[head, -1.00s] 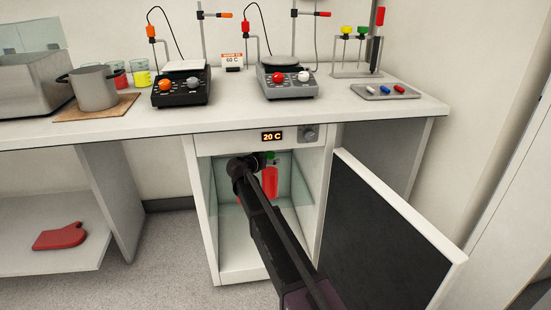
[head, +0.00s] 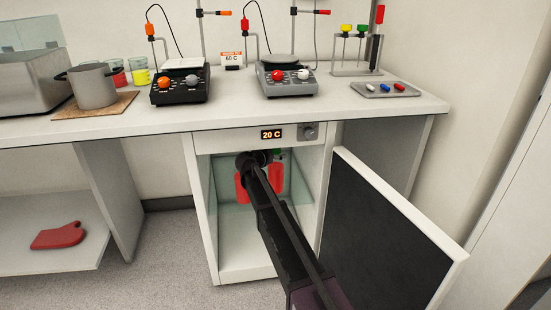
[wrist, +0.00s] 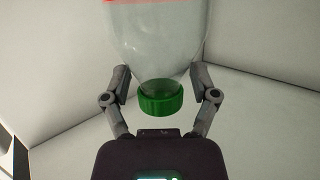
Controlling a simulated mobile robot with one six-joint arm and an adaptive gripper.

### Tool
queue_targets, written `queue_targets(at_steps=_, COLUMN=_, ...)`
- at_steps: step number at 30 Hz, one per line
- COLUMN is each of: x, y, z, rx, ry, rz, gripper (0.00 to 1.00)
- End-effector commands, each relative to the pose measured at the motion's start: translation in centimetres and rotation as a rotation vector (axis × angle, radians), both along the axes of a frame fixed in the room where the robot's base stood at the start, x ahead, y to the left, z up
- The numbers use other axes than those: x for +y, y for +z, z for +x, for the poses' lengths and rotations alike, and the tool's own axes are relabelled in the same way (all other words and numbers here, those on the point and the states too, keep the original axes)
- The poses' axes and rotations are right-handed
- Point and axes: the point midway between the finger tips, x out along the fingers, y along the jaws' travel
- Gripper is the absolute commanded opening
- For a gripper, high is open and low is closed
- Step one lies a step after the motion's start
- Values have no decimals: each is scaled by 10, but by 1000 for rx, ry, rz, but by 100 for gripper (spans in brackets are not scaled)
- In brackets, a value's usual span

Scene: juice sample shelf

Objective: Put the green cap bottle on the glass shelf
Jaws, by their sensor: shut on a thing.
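The green cap bottle (head: 277,178), with a red body, is inside the open cabinet, partly behind my arm. Its green cap (wrist: 160,97) and clear shoulder show in the wrist view, between the two fingers. My gripper (wrist: 160,88) is shut on the bottle; in the head view the fingers are mostly hidden by my arm. The glass shelf (head: 230,209) is a pale greenish pane inside the cabinet. I cannot tell whether the bottle's base touches it. A second red object (head: 242,187), likely another bottle, shows left of my arm; its top is hidden.
The cabinet door (head: 395,235) stands open at the right. The cabinet's left wall (head: 200,220) and top panel (head: 230,141) frame the opening closely. Above, the bench (head: 130,124) carries two hotplates, a pot and a tray.

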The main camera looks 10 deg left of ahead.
Motion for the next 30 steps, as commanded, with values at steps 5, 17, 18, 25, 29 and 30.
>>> queue_targets(at_steps=5, x=1, y=-7, z=0, rx=-1, ry=1, rz=-2, gripper=15)
queue_targets(at_steps=17, x=1, y=-7, z=-1, rx=0, ry=1, rz=0, gripper=97)
queue_targets(at_steps=18, x=1, y=-7, z=-1, rx=0, ry=1, rz=0, gripper=100)
queue_targets(at_steps=25, x=1, y=-7, z=-1, rx=0, ry=1, rz=0, gripper=100)
queue_targets(at_steps=29, x=1, y=-7, z=-1, rx=0, ry=1, rz=0, gripper=100)
queue_targets(at_steps=30, x=1, y=-7, z=-1, rx=0, ry=1, rz=0, gripper=100)
